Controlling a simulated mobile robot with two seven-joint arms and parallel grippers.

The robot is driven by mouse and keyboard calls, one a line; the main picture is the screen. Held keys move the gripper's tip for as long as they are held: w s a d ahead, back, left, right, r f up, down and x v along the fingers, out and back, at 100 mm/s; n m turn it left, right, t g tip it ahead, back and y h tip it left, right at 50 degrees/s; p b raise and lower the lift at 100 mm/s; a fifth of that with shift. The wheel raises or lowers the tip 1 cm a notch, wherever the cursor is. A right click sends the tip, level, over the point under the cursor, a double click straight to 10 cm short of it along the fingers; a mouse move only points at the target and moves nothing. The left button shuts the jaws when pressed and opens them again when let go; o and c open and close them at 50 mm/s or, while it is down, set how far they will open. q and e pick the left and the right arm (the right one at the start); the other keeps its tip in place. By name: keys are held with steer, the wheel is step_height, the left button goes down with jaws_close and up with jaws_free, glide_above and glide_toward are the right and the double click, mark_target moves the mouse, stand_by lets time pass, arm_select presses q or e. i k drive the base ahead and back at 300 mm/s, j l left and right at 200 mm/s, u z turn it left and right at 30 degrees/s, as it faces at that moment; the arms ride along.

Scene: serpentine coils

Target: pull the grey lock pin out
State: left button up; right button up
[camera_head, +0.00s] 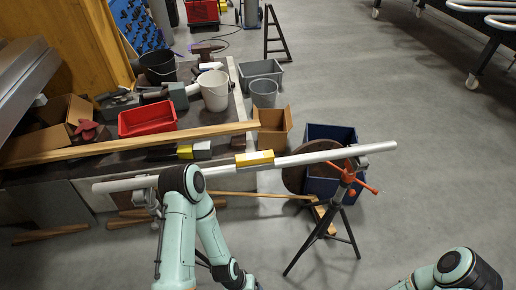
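I cannot make out a grey lock pin for certain at this size. A long pale pipe (222,174) runs across the view, rising slightly to the right. A yellow block (254,159) sits around or on its middle; I cannot tell which. Its right end rests at a tripod stand (335,204) with orange handles (348,174) and a grey head piece. Its left end is by a grey fitting, beside my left arm. My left arm bends up in front of the pipe and back down; its gripper is not visible. My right arm shows only at the bottom right corner, without its gripper.
A cluttered bench behind the pipe holds a red bin (147,119), a white bucket (214,90) and a long wooden plank (130,144). A blue crate (331,132) stands behind the tripod.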

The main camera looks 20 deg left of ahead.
mark_target(155, 225)
steer(key=u, duration=2)
